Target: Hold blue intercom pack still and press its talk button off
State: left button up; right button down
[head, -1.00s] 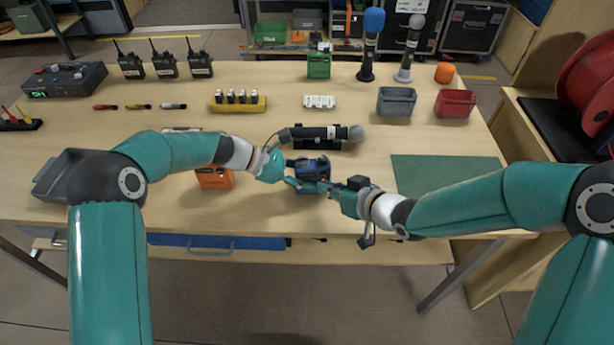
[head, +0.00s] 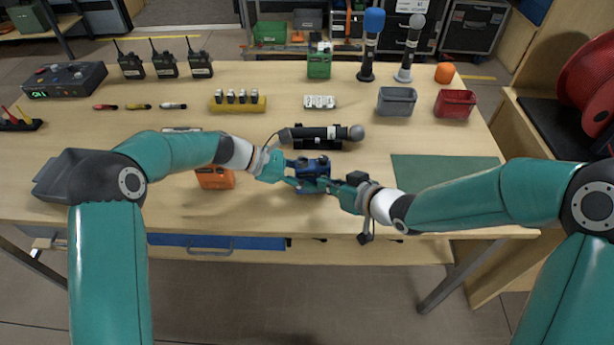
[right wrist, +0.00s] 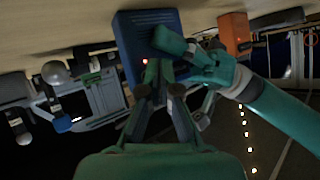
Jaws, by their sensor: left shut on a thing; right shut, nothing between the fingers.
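The blue intercom pack (head: 313,166) sits near the front middle of the wooden table. My left gripper (head: 297,180) reaches it from the left and is shut on it. In the right wrist view the pack (right wrist: 128,55) shows a small red light on its face. My left gripper (right wrist: 178,44) lies across its side there. My right gripper (head: 325,187) is shut and empty, its fingertips (right wrist: 157,72) close to the pack's face by the red light. I cannot tell whether they touch it. The talk button is not clearly visible behind the fingers.
An orange box (head: 214,178) stands left of the pack, and a dark microphone (head: 320,134) lies on a cradle just behind it. A green mat (head: 445,174) lies to the right. Radios, batteries and small bins stand farther back.

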jog(key=shift+w, duration=0.15)
jog(key=shift+s, duration=0.65)
jog(key=shift+s, duration=0.1)
jog(key=shift+s+d, duration=0.2)
jog(key=shift+s, duration=1.25)
jog(key=shift+s+d, duration=0.15)
jog(key=shift+s, duration=1.3)
pick_arm(q)
jog(key=o, duration=1.3)
jog(key=shift+a, duration=0.1)
